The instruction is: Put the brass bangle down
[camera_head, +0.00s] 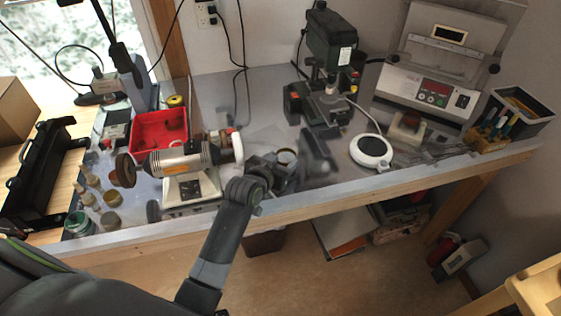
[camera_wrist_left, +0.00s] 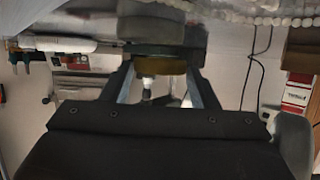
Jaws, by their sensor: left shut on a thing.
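My left arm reaches up from the lower left in the head view, and my left gripper (camera_head: 282,168) is at the front of the workbench. It is shut on the brass bangle (camera_head: 287,156), whose rounded rim shows between the fingers. In the left wrist view, the bangle (camera_wrist_left: 160,66) is a dull yellow-brown band between the two fingers (camera_wrist_left: 160,85). I cannot tell whether the bangle touches the bench top. My right gripper is not in view.
A polishing motor (camera_head: 178,160) stands left of my gripper, with a red tray (camera_head: 159,132) behind it. A drill press (camera_head: 330,45) stands behind. A round white device (camera_head: 371,151) lies to the right. The bench's front edge (camera_head: 330,198) is close.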

